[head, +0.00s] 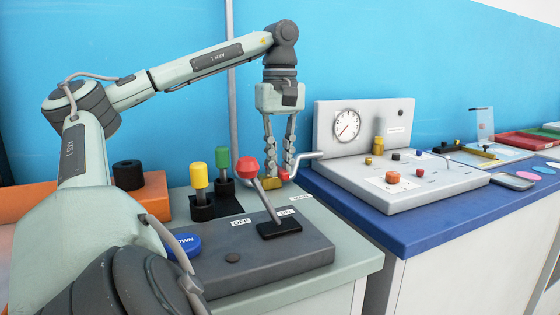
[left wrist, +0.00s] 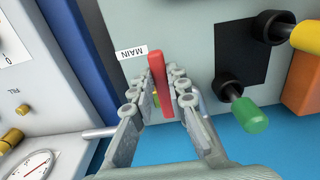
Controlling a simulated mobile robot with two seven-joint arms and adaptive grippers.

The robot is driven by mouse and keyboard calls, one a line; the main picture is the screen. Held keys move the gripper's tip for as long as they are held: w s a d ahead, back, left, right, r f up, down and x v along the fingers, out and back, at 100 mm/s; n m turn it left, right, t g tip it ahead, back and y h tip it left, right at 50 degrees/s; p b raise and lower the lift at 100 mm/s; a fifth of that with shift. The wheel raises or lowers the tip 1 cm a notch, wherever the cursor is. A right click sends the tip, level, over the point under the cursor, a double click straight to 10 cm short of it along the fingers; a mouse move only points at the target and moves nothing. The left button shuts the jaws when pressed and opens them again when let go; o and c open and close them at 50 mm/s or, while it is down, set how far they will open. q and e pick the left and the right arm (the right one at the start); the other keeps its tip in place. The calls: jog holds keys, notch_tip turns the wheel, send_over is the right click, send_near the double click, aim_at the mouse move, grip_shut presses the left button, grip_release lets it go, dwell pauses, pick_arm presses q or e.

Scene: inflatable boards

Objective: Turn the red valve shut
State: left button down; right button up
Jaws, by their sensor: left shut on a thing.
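The red valve handle (left wrist: 160,84) is a long red bar beside the MAIN label (left wrist: 131,53) in the left wrist view. It lies between the fingers of my left gripper (left wrist: 153,92), which are shut on it. In the head view my left gripper (head: 278,174) reaches down behind a red ball-topped lever (head: 243,167). Only a little red of the valve handle (head: 257,182) shows there, above a brass part (head: 271,184). My right gripper is in neither view.
A yellow plunger (head: 198,174) and a green plunger (head: 222,157) stand left of the valve. A silver pipe (head: 306,156) bends close to my fingers on the right. A gauge panel (head: 347,125) stands on the blue-topped bench (head: 365,232) across a narrow gap.

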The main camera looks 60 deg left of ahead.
aim_at(279, 168)
pick_arm(q)
jog(key=shift+r, duration=0.1)
dwell(0.4)
jog(key=c, duration=1.5)
grip_release()
jog(key=shift+s, duration=0.1)
notch_tip(279, 168, up, 12)
